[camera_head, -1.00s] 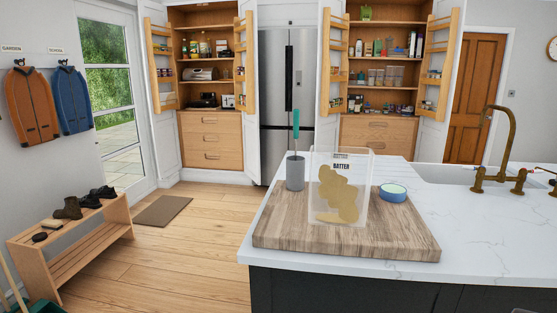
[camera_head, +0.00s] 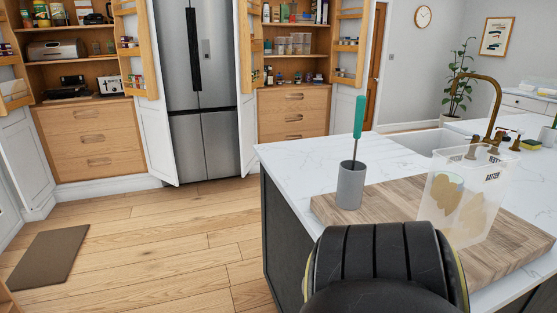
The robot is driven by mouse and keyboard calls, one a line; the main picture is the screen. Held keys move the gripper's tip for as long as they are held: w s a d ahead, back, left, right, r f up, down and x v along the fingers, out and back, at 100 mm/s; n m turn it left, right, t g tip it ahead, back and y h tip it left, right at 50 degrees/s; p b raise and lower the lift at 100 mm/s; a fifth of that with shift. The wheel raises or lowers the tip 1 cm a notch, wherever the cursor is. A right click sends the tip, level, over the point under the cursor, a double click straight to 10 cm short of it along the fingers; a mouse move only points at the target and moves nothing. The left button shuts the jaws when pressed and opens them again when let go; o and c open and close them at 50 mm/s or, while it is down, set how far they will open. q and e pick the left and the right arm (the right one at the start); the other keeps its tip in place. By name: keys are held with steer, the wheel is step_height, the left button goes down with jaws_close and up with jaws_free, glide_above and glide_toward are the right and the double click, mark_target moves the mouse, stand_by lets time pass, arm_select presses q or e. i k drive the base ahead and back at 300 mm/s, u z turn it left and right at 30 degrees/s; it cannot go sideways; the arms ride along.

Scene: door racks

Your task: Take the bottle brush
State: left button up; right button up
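The bottle brush (camera_head: 359,117) has a green handle and stands upright in a grey cylindrical holder (camera_head: 350,186). The holder stands at the left end of a wooden board (camera_head: 390,199) on the white island counter. The lower part of the brush is hidden inside the holder. A black rounded part of my own arm fills the bottom centre of the view, in front of the board. Neither gripper's fingers show.
A brass tap (camera_head: 489,105) and sink (camera_head: 437,141) lie farther back. The floor left of the island is clear apart from a mat (camera_head: 50,259).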

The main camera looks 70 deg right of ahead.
mark_target(361, 100)
steer(key=i, duration=0.35)
steer(key=z, duration=3.1)
